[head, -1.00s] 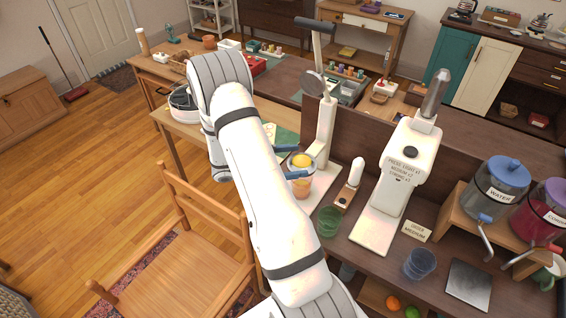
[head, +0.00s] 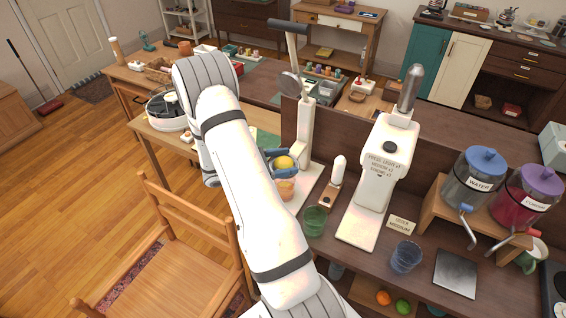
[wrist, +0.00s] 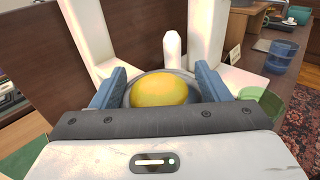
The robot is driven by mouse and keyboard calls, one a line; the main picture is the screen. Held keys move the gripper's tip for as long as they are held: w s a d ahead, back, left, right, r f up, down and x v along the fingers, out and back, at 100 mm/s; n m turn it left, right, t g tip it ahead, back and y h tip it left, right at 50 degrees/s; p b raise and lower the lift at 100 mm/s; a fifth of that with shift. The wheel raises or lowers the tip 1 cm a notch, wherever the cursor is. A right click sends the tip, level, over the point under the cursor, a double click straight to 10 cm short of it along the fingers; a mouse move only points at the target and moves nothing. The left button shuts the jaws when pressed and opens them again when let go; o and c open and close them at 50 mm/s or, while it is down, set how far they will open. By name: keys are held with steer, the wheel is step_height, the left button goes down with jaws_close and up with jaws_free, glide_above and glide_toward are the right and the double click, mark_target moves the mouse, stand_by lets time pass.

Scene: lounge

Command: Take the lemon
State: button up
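The yellow lemon (head: 284,162) sits in the round grey cup of the white lever press (head: 304,135), above an orange-tinted glass (head: 285,190). In the wrist view the lemon (wrist: 160,91) lies between the two blue fingers, with the grey cup (wrist: 183,76) showing around its far side. My gripper (wrist: 158,88) is open around the lemon, with narrow gaps seeming to show on both sides. In the head view my gripper (head: 280,162) is at the cup, and my arm hides part of the press's surroundings.
A green glass (head: 315,221), a white-knobbed tool (head: 332,185) and a white dispenser (head: 385,165) stand right of the press. A blue glass (head: 406,257) and drink jars (head: 478,177) are further right. A wooden chair (head: 175,250) stands in front.

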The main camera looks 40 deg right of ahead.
mark_target(284, 159)
steer(key=c, duration=0.8)
steer(key=shift+w+r+p, duration=0.1)
steer(key=shift+r+p, duration=1.4)
steer(key=shift+r, duration=1)
